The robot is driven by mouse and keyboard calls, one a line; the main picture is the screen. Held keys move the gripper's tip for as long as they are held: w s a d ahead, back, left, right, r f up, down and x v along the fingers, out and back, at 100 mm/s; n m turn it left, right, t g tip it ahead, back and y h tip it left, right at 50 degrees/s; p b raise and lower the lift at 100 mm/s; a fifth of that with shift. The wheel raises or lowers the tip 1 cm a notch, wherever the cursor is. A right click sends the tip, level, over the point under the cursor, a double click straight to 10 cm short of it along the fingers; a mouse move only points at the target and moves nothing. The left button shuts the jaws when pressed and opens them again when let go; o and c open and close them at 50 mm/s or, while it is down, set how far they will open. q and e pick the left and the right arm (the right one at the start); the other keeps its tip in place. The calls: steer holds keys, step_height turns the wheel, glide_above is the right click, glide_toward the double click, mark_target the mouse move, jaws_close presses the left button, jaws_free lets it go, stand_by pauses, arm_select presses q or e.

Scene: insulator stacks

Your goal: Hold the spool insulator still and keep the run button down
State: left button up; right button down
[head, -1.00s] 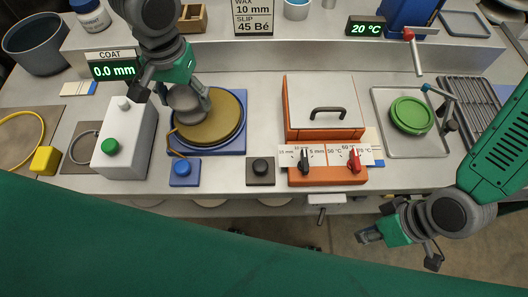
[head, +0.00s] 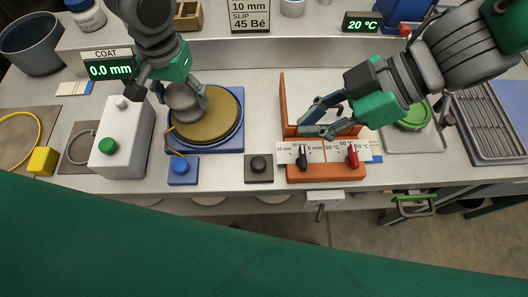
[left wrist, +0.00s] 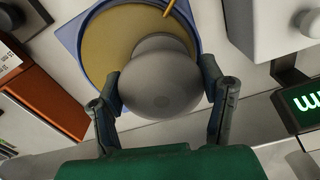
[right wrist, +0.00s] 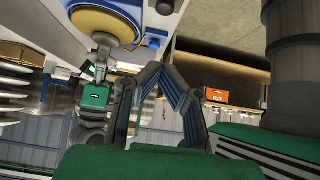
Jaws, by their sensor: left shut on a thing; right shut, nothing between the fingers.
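The grey spool insulator (head: 184,102) is at the round yellow-brown pad (head: 212,122) on its blue base. My left gripper (head: 182,98) is shut on the spool, one finger on each side; its rounded grey top fills the middle of the left wrist view (left wrist: 160,82). Its underside is hidden. Candidates for the run button are a blue button (head: 180,165) in front of the pad, a black button (head: 258,164) to its right and a green button (head: 108,146) on a white box. My right gripper (head: 303,127) is shut and empty above the orange-sided box, away from these buttons.
The orange-sided box (head: 289,100) has a front panel with black and red knobs (head: 353,158). A green disc (head: 413,118) lies in a tray at right, partly behind my right arm. The COAT display (head: 110,70) reads 0.0 mm. Bare bench lies between pad and box.

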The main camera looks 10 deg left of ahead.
steer(key=shift+f, duration=0.1)
glide_above(264, 162)
step_height(264, 162, down, 7)
step_height(264, 162, down, 3)
steer(key=shift+f, duration=0.5)
